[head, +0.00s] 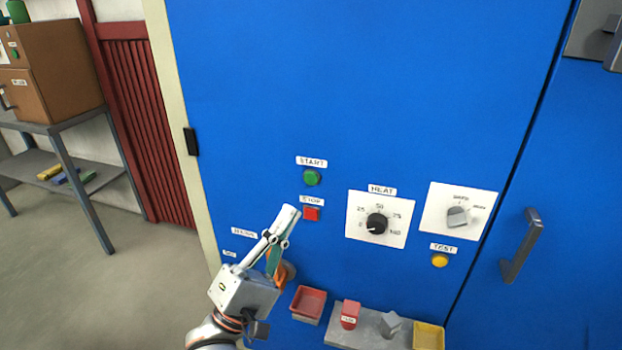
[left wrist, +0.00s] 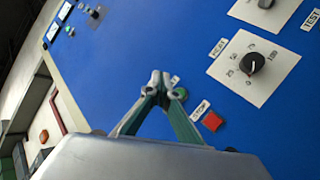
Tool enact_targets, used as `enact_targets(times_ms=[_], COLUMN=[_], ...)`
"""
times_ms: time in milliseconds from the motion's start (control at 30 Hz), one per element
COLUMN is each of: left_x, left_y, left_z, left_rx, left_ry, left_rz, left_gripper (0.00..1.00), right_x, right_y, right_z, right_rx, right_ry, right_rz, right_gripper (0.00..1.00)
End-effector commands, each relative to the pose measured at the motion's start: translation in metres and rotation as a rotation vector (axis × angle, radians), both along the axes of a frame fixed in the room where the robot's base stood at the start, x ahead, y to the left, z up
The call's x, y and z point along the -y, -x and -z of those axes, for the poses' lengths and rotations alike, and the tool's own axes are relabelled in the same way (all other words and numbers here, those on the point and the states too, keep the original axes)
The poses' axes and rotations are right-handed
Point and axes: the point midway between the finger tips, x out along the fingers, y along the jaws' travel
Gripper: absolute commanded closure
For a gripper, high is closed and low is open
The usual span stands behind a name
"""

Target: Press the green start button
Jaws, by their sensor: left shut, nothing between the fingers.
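The round green start button (head: 312,177) sits on the blue panel under a START label. The red square stop button (head: 311,214) is just below it. My left gripper (head: 288,213) is shut and empty, its fingers pointing up, with its tips left of the stop button and below the start button in the head view. In the left wrist view, the shut fingertips (left wrist: 160,82) appear just beside the green button (left wrist: 181,94) and partly overlap its label. I cannot tell how far the tips are from the panel. My right gripper is not in view.
A heat dial (head: 377,223), a grey selector (head: 457,217) and a yellow test button (head: 440,260) are to the right. A red bin (head: 308,303) and a grey shelf (head: 368,325) stick out below. A door handle (head: 521,246) stands out at right.

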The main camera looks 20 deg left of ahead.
Motion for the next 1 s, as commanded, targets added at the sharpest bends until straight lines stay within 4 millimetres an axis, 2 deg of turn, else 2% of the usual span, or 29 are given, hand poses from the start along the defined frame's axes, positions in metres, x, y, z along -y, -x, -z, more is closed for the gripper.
enact_targets(times_ms=[167,433,600,800,1000], left_x=[0.000,0.001,0.002,0.003,0.003], left_y=[-0.012,-0.048,-0.068,-0.083,-0.087], left_z=[0.002,0.004,0.002,0.000,0.000], left_rx=[-0.001,-0.003,-0.002,0.000,-0.001], left_ry=[-0.001,0.000,-0.002,-0.001,-0.001], left_rz=[-0.001,-0.003,-0.002,-0.001,-0.001], left_gripper=[1.00,1.00,1.00,1.00,1.00], right_x=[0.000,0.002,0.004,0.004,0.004], right_y=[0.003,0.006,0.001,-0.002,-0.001], right_z=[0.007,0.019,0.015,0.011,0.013], right_rx=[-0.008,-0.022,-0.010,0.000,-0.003], right_ry=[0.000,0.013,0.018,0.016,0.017], right_rz=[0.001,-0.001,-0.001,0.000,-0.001], right_gripper=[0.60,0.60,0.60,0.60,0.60])
